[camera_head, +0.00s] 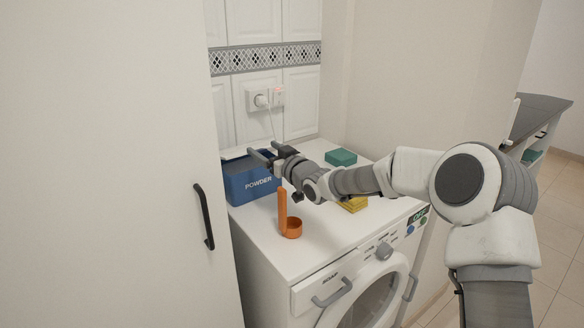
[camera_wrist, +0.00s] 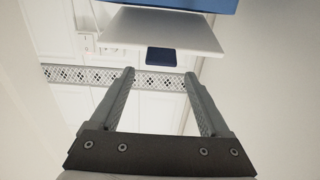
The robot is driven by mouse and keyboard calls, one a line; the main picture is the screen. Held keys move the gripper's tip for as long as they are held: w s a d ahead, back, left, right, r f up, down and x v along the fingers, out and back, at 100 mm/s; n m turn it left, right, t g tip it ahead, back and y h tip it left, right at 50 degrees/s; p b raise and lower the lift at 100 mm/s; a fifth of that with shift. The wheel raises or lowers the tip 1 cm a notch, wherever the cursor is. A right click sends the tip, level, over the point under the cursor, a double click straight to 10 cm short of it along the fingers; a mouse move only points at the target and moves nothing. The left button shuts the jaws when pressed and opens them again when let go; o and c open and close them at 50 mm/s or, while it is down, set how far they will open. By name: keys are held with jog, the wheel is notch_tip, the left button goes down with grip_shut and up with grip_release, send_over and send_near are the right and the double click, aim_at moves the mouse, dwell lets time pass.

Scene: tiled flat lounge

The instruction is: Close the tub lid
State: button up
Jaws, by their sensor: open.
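The blue tub (camera_head: 250,186), marked POWDER, stands at the back left of the washing machine top. Its lid seems to be the pale panel (camera_wrist: 160,30) with a dark blue tab (camera_wrist: 160,56) in the wrist view, standing open by the blue tub edge (camera_wrist: 195,4). In the head view only a thin pale edge (camera_head: 234,153) shows above the tub. My gripper (camera_head: 266,153) is open and empty, over the tub's right upper part. In the wrist view its fingers (camera_wrist: 158,75) point towards the tab, with nothing between them. I cannot tell whether they touch the lid.
An orange scoop (camera_head: 291,228) with an upright handle stands in front of the tub. A yellow block (camera_head: 353,204) and a green block (camera_head: 341,157) lie to the right. A tall pale door (camera_head: 110,160) closes the left side. A plugged socket (camera_head: 260,97) is on the back wall.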

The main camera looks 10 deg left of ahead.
jog(key=v, duration=1.3)
jog(key=shift+s+d+p, duration=0.15)
jog(key=shift+s+p, duration=0.05)
jog(key=shift+p, duration=0.25)
jog(key=shift+f, duration=0.1)
